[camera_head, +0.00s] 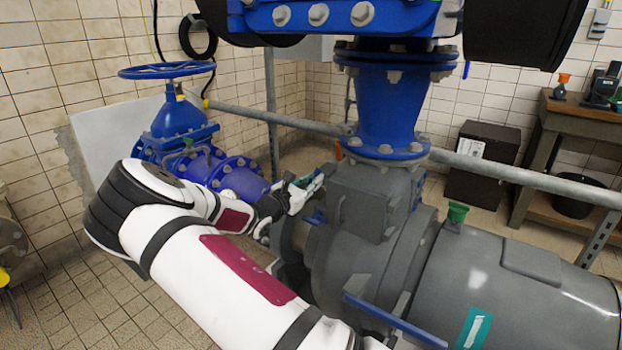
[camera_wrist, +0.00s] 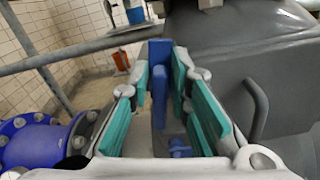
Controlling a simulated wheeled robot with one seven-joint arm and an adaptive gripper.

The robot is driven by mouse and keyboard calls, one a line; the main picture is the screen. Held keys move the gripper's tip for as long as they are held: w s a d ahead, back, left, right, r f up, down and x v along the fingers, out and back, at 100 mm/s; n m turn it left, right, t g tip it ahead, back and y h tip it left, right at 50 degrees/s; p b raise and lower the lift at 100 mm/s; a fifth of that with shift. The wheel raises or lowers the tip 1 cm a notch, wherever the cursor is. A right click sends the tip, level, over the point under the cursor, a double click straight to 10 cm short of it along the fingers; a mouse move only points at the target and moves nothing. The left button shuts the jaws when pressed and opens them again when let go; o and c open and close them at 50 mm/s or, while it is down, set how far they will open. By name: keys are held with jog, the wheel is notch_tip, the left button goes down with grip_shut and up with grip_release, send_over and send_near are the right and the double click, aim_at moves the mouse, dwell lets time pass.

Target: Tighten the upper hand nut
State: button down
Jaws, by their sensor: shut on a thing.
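The upper hand nut (camera_wrist: 159,92) shows in the wrist view as a blue, bar-shaped piece between the teal pads of my gripper (camera_wrist: 160,66). My gripper is shut on it. A second, smaller blue piece (camera_wrist: 179,148) sits lower in the wrist view, between the rear parts of the fingers; it looks like a lower hand nut. In the head view my gripper (camera_head: 308,182) is at the left side of the grey pump housing (camera_head: 362,202), just under the blue pipe. The upper nut is hidden by my gripper there. A blue piece (camera_head: 318,217) shows just below it.
A blue valve with a handwheel (camera_head: 166,70) stands behind my arm at left. The vertical blue flanged pipe (camera_head: 388,105) rises above the housing. A grey rail (camera_head: 480,165) crosses behind. A blue lever (camera_head: 395,320) sticks out low in front. A curved grey handle (camera_wrist: 258,108) is right of my gripper.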

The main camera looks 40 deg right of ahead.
jog(key=shift+s+d+f+m+p, duration=0.1)
jog(key=shift+s+f+m+p, duration=0.2)
jog(key=shift+m+p, duration=1.85)
jog(key=shift+s+d+f+m+p, duration=0.1)
jog(key=shift+s+f+m+p, duration=0.2)
jog(key=shift+m+p, duration=1.8)
jog(key=shift+s+d+f+m+p, duration=0.15)
jog(key=shift+f+m+p, duration=0.45)
jog(key=shift+m, duration=2.85)
jog(key=shift+a+r+p, duration=0.1)
jog(key=shift+a+p, duration=0.05)
jog(key=shift+p, duration=0.15)
jog(key=c, duration=1.7)
grip_release()
jog(key=shift+r, duration=0.1)
jog(key=v, duration=1.2)
